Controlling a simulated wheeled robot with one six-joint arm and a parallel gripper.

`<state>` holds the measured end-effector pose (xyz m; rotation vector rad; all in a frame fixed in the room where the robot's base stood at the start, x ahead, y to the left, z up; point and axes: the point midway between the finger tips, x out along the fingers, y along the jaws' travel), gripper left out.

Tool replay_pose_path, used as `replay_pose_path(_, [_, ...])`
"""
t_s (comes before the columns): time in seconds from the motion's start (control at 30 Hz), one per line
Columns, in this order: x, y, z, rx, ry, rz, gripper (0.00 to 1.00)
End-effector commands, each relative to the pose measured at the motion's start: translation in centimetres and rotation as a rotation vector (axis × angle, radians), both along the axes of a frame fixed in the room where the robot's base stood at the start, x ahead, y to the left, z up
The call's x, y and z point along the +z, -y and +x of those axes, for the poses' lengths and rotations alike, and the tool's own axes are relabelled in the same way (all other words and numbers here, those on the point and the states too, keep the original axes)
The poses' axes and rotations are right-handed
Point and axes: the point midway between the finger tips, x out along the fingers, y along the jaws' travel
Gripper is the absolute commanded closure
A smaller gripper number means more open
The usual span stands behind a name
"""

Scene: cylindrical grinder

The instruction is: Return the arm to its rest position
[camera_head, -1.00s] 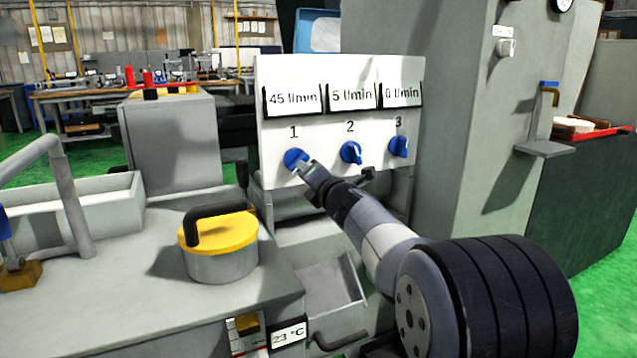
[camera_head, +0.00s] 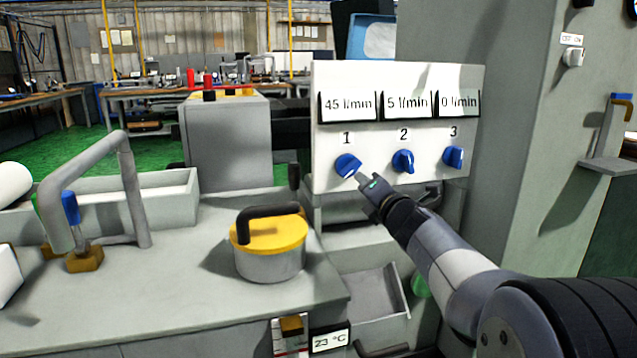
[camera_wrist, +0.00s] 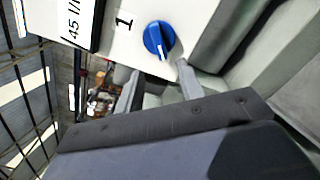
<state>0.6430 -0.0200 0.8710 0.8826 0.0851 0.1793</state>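My gripper (camera_head: 364,183) is in front of the white panel, just below and right of blue knob 1 (camera_head: 347,165). In the wrist view my gripper (camera_wrist: 158,86) has its two fingers apart with nothing between them. Knob 1 (camera_wrist: 158,40) shows beyond the fingertips in that view, and a gap seems to lie between them. My arm reaches in from the lower right of the head view. Knob 2 (camera_head: 403,161) and knob 3 (camera_head: 453,157) sit to the right. The labels above read 45, 5 and 0 l/min.
A pot with a yellow lid (camera_head: 270,236) and black handle stands on the grey machine bed (camera_head: 190,290), left of my arm. An open grey drawer (camera_head: 375,295) is below the panel. A tall grey cabinet (camera_head: 520,150) stands at the right. A bent grey pipe (camera_head: 130,185) rises at the left.

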Motion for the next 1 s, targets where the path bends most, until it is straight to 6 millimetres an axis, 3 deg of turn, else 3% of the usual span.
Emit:
replay_pose_path(0.3, [-0.1,-1.1,5.3,0.002,-0.001,0.0,0.64])
replay_pose_path(0.5, [0.0,-1.5,7.8,0.0,0.0,0.0,0.64])
replay_pose_path(0.7, [0.0,-1.8,9.0,0.0,0.0,-0.001,0.64])
replay_pose_path(1.0, [0.0,-1.8,9.2,0.0,-0.001,0.004,0.64])
